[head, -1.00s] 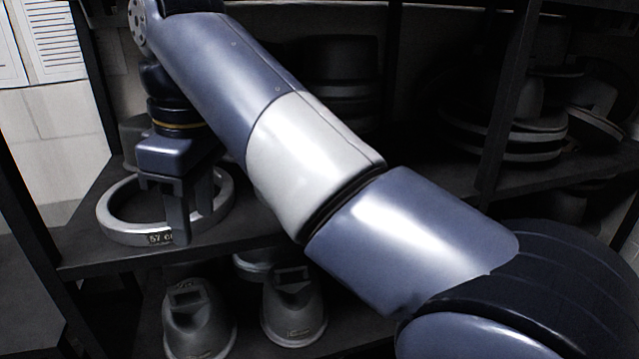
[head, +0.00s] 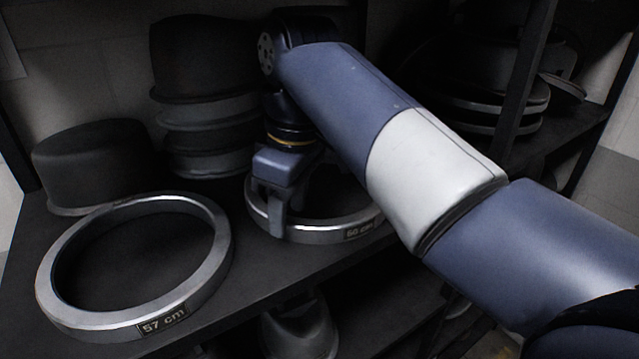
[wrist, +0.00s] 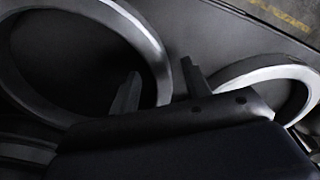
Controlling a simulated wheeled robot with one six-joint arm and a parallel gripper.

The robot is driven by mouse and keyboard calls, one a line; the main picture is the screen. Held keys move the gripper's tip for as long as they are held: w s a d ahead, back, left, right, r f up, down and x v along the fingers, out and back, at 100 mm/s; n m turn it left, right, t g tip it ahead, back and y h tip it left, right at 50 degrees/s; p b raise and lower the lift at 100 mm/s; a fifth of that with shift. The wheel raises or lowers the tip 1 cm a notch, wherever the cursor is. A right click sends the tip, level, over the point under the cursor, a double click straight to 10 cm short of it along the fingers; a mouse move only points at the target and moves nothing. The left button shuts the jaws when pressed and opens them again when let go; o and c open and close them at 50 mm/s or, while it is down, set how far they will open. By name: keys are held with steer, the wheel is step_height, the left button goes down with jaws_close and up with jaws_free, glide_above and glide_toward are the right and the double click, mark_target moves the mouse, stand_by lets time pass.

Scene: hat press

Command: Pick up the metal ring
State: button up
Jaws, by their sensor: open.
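Two metal rings lie on the dark shelf in the head view. The left ring (head: 222,245) is labelled "57 cm". The right ring (head: 310,231) has a similar label whose digits are hard to read. My gripper (head: 268,212) is open, pointing down at the right ring's left side, with its fingers overlapping that rim. In the wrist view, my gripper's fingers (wrist: 161,72) appear on either side of the rim of the large left-hand ring (wrist: 148,38); the other ring (wrist: 270,75) lies to the right. Contact cannot be told. My arm hides part of the right ring.
A dark hat form (head: 95,165) stands behind the left ring. A stack of hat forms (head: 205,100) stands close behind my gripper. A shelf post (head: 522,90) and more stacked forms (head: 515,100) are at the right. Another form (head: 300,330) sits on the shelf below.

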steer(key=shift+a+f, duration=0.1)
steer(key=shift+f, duration=0.35)
steer(key=shift+c, duration=0.6)
jaws_close()
